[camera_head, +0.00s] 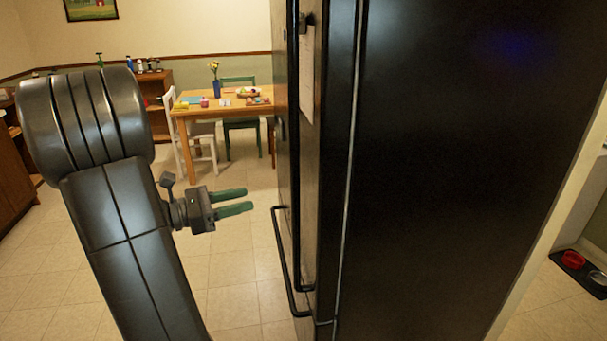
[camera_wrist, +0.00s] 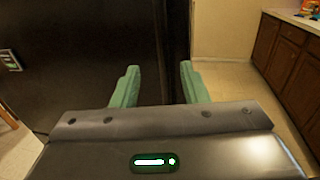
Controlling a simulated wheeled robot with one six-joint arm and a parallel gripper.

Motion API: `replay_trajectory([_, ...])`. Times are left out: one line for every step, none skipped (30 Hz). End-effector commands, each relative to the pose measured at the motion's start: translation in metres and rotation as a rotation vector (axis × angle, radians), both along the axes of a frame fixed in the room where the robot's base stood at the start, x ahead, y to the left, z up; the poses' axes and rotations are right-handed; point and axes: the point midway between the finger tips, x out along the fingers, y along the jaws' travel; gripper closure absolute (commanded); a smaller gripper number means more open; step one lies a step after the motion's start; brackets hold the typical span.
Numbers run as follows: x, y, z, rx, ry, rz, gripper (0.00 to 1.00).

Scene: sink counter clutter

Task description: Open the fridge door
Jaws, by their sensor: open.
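The tall black fridge (camera_head: 460,150) fills the right half of the head view. I see its side broadly and its front, on the left, at a steep angle. The door looks shut. A long black bar handle (camera_head: 281,255) stands out low on the front, and another dark vertical bar (camera_head: 293,130) runs higher up. My gripper (camera_head: 248,200) is open and empty, left of the fridge front, its green fingers pointing towards it, apart from the handle. In the wrist view, the dark fridge (camera_wrist: 80,55) lies beyond my open fingers; I cannot make out a handle there.
A wooden table (camera_head: 190,110) with small items and chairs stands at the back. Tiled floor (camera_head: 235,265) is clear between my arm and the fridge. Pet bowls (camera_head: 573,259) sit on a mat at the far right. Brown cabinets (camera_wrist: 283,55) show in the wrist view.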

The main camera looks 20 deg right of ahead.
Motion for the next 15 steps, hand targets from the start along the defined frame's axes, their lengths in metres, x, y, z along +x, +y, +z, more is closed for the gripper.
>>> replay_trajectory([0.000,-0.003,0.000,-0.001,0.001,-0.002,0.60])
replay_trajectory([-0.001,-0.006,0.000,-0.001,0.001,-0.003,0.60])
replay_trajectory([-0.001,-0.010,0.000,-0.001,0.001,-0.005,0.60])
replay_trajectory([-0.001,-0.014,0.000,-0.001,0.001,-0.004,0.60])
replay_trajectory([-0.002,-0.018,0.000,0.000,0.001,-0.005,0.60])
replay_trajectory([-0.002,-0.024,0.000,0.001,0.002,-0.006,0.60])
replay_trajectory([-0.003,-0.028,0.000,0.001,0.002,-0.006,0.60])
replay_trajectory([-0.003,-0.033,0.001,0.001,0.002,-0.007,0.60])
replay_trajectory([-0.003,-0.039,0.000,0.002,0.001,-0.007,0.60])
replay_trajectory([-0.003,-0.044,0.001,0.001,0.001,-0.007,0.60])
replay_trajectory([-0.003,-0.049,0.001,0.001,0.001,-0.006,0.60])
replay_trajectory([-0.004,-0.055,0.000,0.003,0.001,-0.007,0.60])
replay_trajectory([-0.004,-0.059,0.000,0.002,0.001,-0.006,0.60])
replay_trajectory([-0.004,-0.064,0.001,0.002,0.000,-0.007,0.60])
replay_trajectory([-0.004,-0.070,0.000,0.002,0.000,-0.007,0.60])
